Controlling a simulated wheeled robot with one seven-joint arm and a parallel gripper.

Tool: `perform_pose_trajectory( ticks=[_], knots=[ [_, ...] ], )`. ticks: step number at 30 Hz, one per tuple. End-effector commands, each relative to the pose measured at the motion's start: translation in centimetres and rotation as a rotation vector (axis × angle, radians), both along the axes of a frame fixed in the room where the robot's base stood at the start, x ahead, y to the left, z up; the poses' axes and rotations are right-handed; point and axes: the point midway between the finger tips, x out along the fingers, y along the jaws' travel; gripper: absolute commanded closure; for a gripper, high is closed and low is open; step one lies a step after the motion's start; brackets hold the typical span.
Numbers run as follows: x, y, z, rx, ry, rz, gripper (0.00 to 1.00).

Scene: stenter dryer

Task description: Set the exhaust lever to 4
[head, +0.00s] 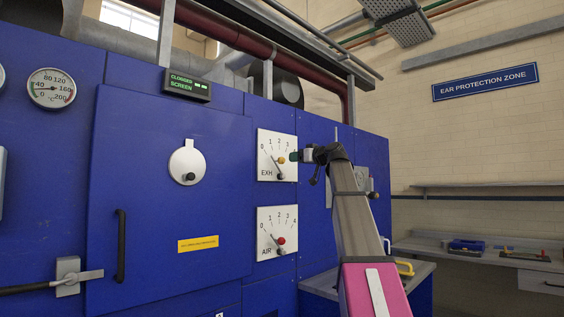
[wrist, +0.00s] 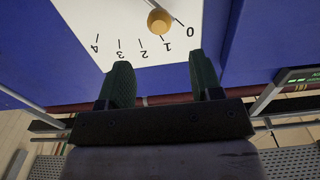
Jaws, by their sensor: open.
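The exhaust lever's white EXH plate (head: 264,170) is on the blue dryer wall, with a scale from 0 to 4. Its yellow-orange knob (head: 281,160) is also in the wrist view (wrist: 160,20), where the scale is upside down and the knob appears close to the 1 mark. My gripper (head: 296,157) is just right of the knob in the head view. In the wrist view my gripper (wrist: 160,60) has its two dark green fingers apart with nothing between them. The knob is just beyond the fingertips, roughly in line with the gap. The lever's pivot is out of the wrist view.
Below is a similar AIR plate (head: 263,247) with a red knob (head: 281,241). Left are a large blue door with a black handle (head: 121,246) and a clogged-screen sign (head: 188,86). A bench (head: 480,258) with tools stands at the right.

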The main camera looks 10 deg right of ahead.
Motion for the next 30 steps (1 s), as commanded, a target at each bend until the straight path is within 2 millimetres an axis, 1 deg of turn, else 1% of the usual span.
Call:
perform_pose_trajectory(
  ticks=[1,9,15,21,30],
  knots=[
    [0.7,0.4,0.0,0.000,0.001,0.001,0.41],
    [4.7,3.3,0.1,0.000,0.003,0.002,0.41],
    [6.9,4.9,0.0,0.000,0.003,0.001,0.41],
    [7.8,5.7,-0.1,0.000,0.002,0.000,0.41],
    [7.9,5.7,-0.1,0.000,0.002,-0.001,0.41]
  ],
)
